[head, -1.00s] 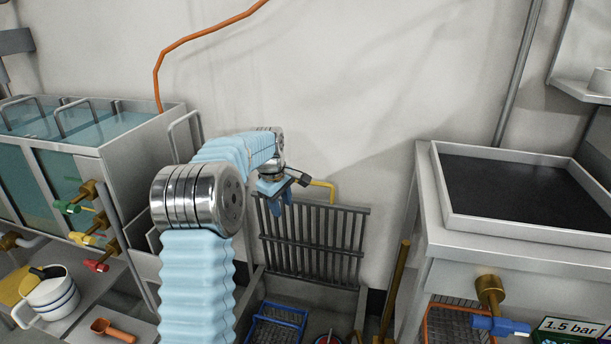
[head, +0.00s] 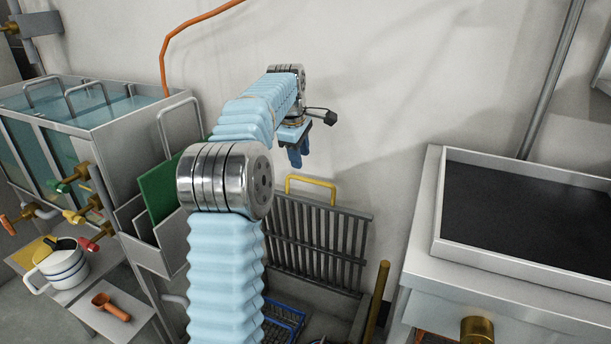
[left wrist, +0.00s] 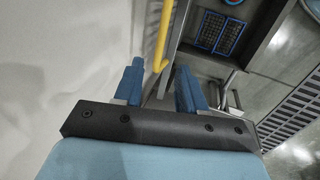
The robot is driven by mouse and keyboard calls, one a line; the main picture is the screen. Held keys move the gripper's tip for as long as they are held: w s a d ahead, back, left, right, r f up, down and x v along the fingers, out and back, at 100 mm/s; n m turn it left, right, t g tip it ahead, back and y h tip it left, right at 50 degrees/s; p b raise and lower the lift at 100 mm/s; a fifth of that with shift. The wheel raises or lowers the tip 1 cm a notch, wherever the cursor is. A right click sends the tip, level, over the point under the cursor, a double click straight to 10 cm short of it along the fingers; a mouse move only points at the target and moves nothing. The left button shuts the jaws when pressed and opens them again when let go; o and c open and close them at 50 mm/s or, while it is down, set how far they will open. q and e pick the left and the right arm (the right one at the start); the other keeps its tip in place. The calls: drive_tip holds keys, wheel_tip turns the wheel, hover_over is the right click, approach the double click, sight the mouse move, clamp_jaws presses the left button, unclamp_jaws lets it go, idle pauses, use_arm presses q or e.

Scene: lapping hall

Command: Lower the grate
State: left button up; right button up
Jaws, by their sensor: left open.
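The grate (head: 318,240) is a panel of dark grey bars standing upright, leaning close to the wall at the back of a low basin. A yellow handle (head: 312,182) rises from its top edge; the handle also shows in the left wrist view (left wrist: 163,35). My left gripper (head: 299,157) is open and empty, just above the handle in the head view and apart from it. In the left wrist view its blue fingers (left wrist: 158,88) are spread, with the handle beyond them. My arm hides the grate's left side. My right gripper is not in view.
A steel bench with a dark tray (head: 530,215) stands right of the grate. A tank (head: 125,125) and a slotted rack with a green plate (head: 160,190) stand left. A blue basket (head: 284,322) sits low in front of the grate. A brass post (head: 378,300) stands right of it.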

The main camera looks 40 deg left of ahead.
sight(304, 178)
use_arm(q)
drive_tip(key=x, duration=0.7)
drive_tip(key=shift+w+f+b, duration=0.1)
drive_tip(key=shift+f+b, duration=0.15)
drive_tip(key=shift+b, duration=0.15)
clamp_jaws()
